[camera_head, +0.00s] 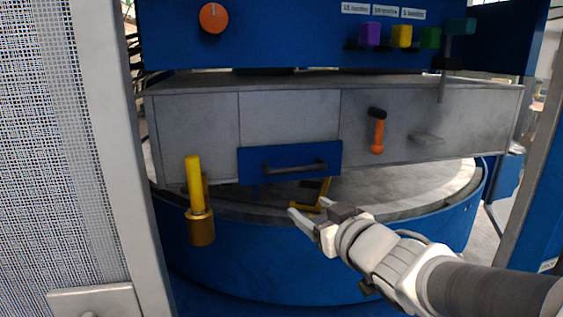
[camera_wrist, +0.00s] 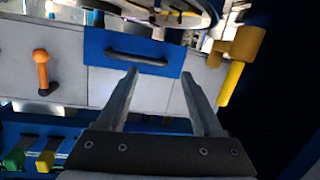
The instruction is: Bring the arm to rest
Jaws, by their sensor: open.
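My gripper (camera_head: 307,213) is in front of the round blue base, below and a little right of the blue drawer front. Its two fingers (camera_wrist: 160,75) stand apart with nothing between them in the wrist view. The blue drawer front (camera_head: 250,171) with a dark bar handle (camera_head: 295,167) sits in the grey cabinet. In the wrist view the drawer handle (camera_wrist: 136,57) appears just beyond the fingertips. I cannot tell whether the fingers touch anything there, but the head view shows them apart from the handle.
A yellow rod in a brass-coloured cup (camera_head: 201,229) stands at the left. An orange-handled lever (camera_head: 377,133) is on the grey cabinet (camera_head: 430,115). Above are an orange knob (camera_head: 213,18) and purple (camera_head: 370,34), yellow (camera_head: 401,36) and green (camera_head: 430,38) blocks. A mesh panel (camera_head: 55,150) closes the left side.

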